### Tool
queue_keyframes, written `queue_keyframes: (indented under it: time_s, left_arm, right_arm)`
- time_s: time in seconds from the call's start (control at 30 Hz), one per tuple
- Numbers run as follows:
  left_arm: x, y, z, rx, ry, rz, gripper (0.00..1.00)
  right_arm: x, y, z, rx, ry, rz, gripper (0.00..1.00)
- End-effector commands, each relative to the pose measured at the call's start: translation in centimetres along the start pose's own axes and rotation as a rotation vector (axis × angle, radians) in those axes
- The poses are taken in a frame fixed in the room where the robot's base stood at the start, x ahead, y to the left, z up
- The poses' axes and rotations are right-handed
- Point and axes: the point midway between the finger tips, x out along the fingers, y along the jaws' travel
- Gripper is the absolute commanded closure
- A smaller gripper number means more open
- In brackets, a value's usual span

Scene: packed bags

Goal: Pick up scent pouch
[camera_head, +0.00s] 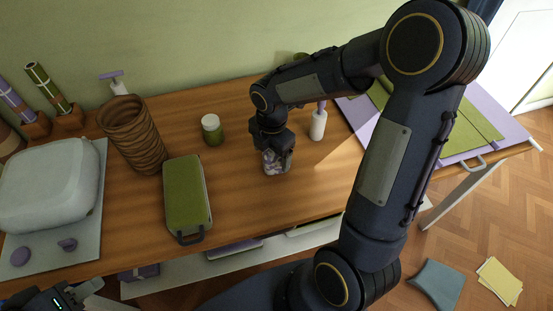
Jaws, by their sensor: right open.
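A small patterned pouch in pale and purple tones (275,168), which looks like the scent pouch, sits on the wooden table near its middle. My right gripper (277,155) points down right over it, with its open fingers around or just beside the pouch. The gripper hides the pouch's upper part, and I cannot tell whether the fingers touch it. Part of my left gripper (62,300) shows at the bottom left corner, below the table's front edge. Its fingertips are not clear.
A green case (185,195) lies left of the pouch. A green jar with a white lid (212,130) stands behind left, and a white bottle (318,125) stands close to the right. A brown ribbed vase (132,135) stands farther left. Table around the pouch's front is clear.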

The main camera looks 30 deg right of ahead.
Motion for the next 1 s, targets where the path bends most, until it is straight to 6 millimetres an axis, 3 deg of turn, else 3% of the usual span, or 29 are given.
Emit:
queue_keyframes:
  time_s: [0.13,0.5,0.87,1.0]
  left_arm:
    - [0.0,0.0,0.0,0.0,0.0,0.0,0.64]
    - [0.0,0.0,0.0,0.0,0.0,0.0,0.64]
    - [0.0,0.0,0.0,0.0,0.0,0.0,0.64]
    - [-0.05,0.02,-0.03,0.0,0.0,0.0,0.64]
  right_arm:
    - [-0.03,-0.01,0.01,0.001,0.0,0.0,0.19]
    - [-0.05,-0.02,0.01,0.001,0.0,0.0,0.66]
    - [-0.06,-0.01,0.03,0.001,0.0,0.0,0.67]
    - [-0.57,0.03,0.06,0.001,-0.001,0.001,0.85]
